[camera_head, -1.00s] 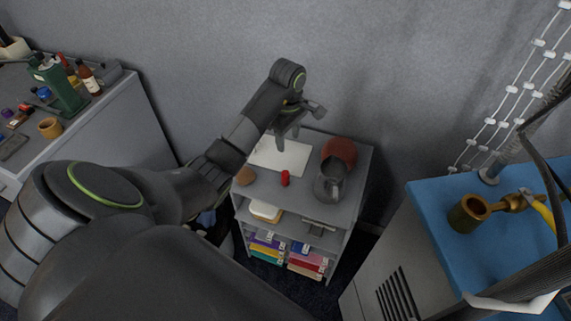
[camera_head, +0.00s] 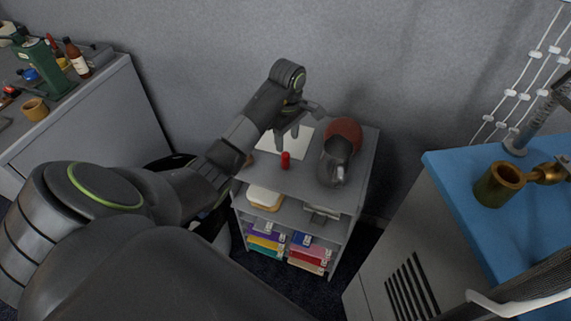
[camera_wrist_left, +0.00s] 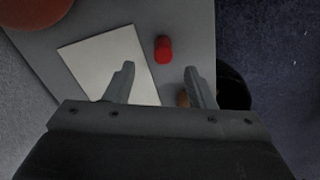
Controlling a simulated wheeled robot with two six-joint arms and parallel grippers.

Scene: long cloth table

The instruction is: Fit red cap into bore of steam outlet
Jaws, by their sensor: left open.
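The red cap (camera_head: 286,160) stands on the top of a grey shelf unit, in front of a white sheet. It also shows in the left wrist view (camera_wrist_left: 163,49), beyond my fingertips and between their lines. My left gripper (camera_head: 287,135) is open and empty, above the white sheet and just behind the cap, not touching it. Its two fingers show in the wrist view (camera_wrist_left: 159,68). A brass, cup-like outlet with an open bore (camera_head: 499,184) is on the blue-topped cabinet at right; it looks like the steam outlet. My right gripper is not in view.
A grey metal pitcher (camera_head: 334,165) and a reddish round object (camera_head: 344,132) stand right of the cap. The white sheet (camera_head: 297,140) lies flat. The blue-topped cabinet (camera_head: 455,165) is at right. A cluttered side bench (camera_head: 95,100) is at left.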

